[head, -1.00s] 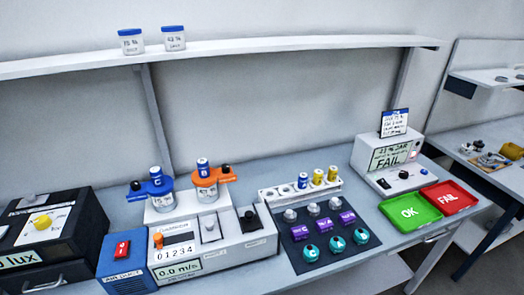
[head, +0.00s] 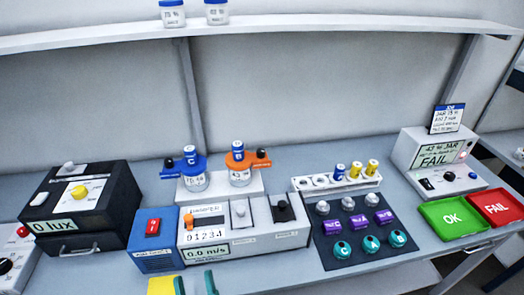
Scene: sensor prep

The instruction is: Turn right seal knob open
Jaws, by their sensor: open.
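Two jars stand on a white raised block behind the instrument console. The left jar has a blue lid (head: 193,166) with a black knob (head: 170,163) on its left side. The right jar has an orange lid (head: 240,160) with a black knob (head: 261,154) on its right side, the rightmost knob on the jars. A blue-capped vial stands upright in each lid. I cannot read the knobs' exact turn angle. My gripper (head: 195,284) shows only as teal fingertips at the bottom edge, spread apart and empty, well in front of and below the jars. The rest of it is out of frame.
The console (head: 240,238) with a blue fan box (head: 155,258) lies between gripper and jars. A black lux box (head: 80,215) is left. A vial rack (head: 312,182), dark mat (head: 328,252), FAIL reader (head: 405,150) and green tray (head: 430,222) are right. A shelf (head: 300,33) hangs above.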

